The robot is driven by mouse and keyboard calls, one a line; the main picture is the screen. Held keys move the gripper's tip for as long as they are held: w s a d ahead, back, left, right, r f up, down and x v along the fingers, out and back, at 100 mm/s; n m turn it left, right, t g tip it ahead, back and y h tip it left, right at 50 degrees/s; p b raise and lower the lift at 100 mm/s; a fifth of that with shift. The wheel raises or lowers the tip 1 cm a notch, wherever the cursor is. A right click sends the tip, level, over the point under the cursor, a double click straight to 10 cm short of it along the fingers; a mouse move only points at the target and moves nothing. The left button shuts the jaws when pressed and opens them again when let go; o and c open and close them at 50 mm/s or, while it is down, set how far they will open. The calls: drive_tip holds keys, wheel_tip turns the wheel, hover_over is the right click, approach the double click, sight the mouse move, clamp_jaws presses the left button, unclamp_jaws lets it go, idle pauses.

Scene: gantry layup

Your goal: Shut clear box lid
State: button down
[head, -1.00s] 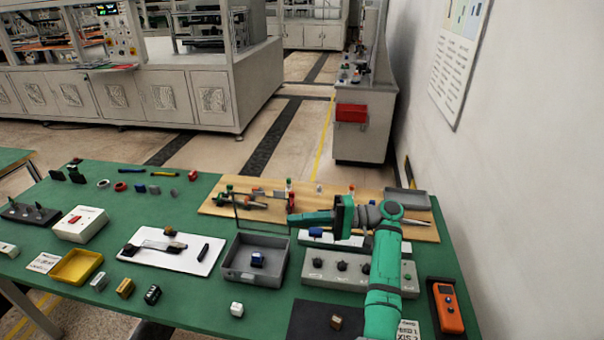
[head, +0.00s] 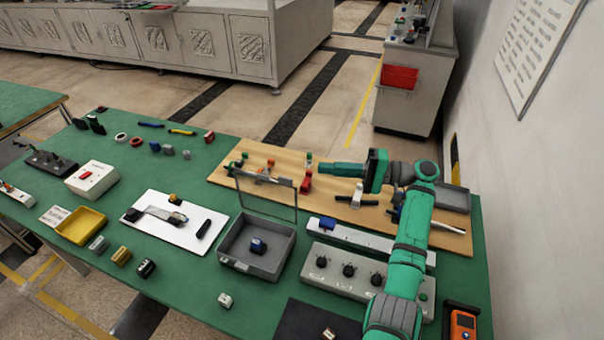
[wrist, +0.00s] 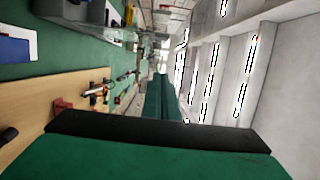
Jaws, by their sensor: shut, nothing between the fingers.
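The grey box (head: 224,252) stands on the green table in the head view, with a small blue object (head: 258,246) inside. Its clear lid (head: 297,205), thin-framed with a dark strip along its upper part, stands open and upright at the box's back edge. My gripper (head: 322,169) is shut and empty. It points left and appears just right of and above the lid's upper right corner, apart from it in the picture; depth is hard to judge. In the wrist view my green gripper parts (wrist: 160,100) fill the lower middle.
A wooden board (head: 225,172) with clamps and tools lies behind the box. A grey panel with black knobs (head: 320,261) is to its right, and a white tray (head: 150,207) to its left. A yellow tray (head: 62,236) is farther left. Small loose parts lie in front.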

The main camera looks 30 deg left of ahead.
drive_tip(key=s+a, duration=0.5)
drive_tip(key=s, duration=0.2)
drive_tip(key=shift+s, duration=0.15)
drive_tip(key=shift+a, duration=0.1)
idle(0.4)
